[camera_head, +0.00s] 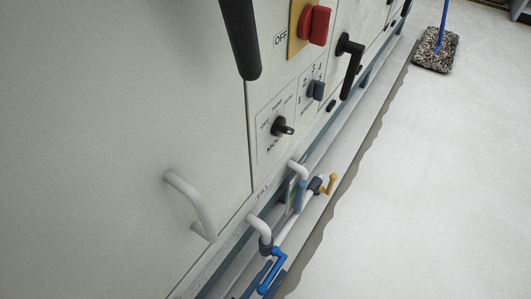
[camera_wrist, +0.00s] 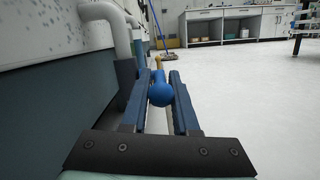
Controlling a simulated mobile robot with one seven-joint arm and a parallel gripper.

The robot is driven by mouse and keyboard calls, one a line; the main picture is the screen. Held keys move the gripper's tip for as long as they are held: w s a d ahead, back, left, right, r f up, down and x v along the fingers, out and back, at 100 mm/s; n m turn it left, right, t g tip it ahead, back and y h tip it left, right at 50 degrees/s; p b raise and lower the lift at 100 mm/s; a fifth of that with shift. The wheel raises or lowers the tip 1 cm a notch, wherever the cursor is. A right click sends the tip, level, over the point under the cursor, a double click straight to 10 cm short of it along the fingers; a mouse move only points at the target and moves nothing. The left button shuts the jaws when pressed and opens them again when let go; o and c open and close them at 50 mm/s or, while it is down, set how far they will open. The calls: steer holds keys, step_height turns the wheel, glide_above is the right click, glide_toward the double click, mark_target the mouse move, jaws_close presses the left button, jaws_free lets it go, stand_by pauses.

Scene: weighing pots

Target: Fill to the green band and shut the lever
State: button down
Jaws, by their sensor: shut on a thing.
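A blue lever (camera_head: 278,256) sits on a pipe low at the front of the cabinet; its rounded blue end (camera_wrist: 160,94) shows in the wrist view. My gripper (camera_wrist: 159,80) is shut on this lever, one dark blue finger on each side. In the head view my gripper (camera_head: 271,280) is at the bottom edge, partly cut off. A yellow lever (camera_head: 332,183) is on a valve farther along; it also shows beyond my fingers in the wrist view (camera_wrist: 158,60). A small greenish strip (camera_head: 291,188) stands between the two valves; I cannot make out a level or band on it.
The cabinet front carries a white handle (camera_head: 190,205), a mode knob (camera_head: 283,127), a red switch (camera_head: 315,25) and a black handle (camera_head: 350,65). White bent pipes (camera_wrist: 112,25) stand close left of my gripper. A mop (camera_head: 437,48) stands far off. The floor (camera_head: 430,190) at right is clear.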

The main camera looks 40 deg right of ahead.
steer(key=shift+f+h+b, duration=0.2)
steer(key=shift+h+b, duration=0.1)
steer(key=shift+b, duration=0.1)
steer(key=c, duration=0.8)
jaws_free()
steer(key=shift+c, duration=0.2)
steer(key=v, duration=0.7)
steer(key=shift+a, duration=0.25)
steer(key=shift+s+f, duration=0.1)
steer(key=shift+s, duration=0.05)
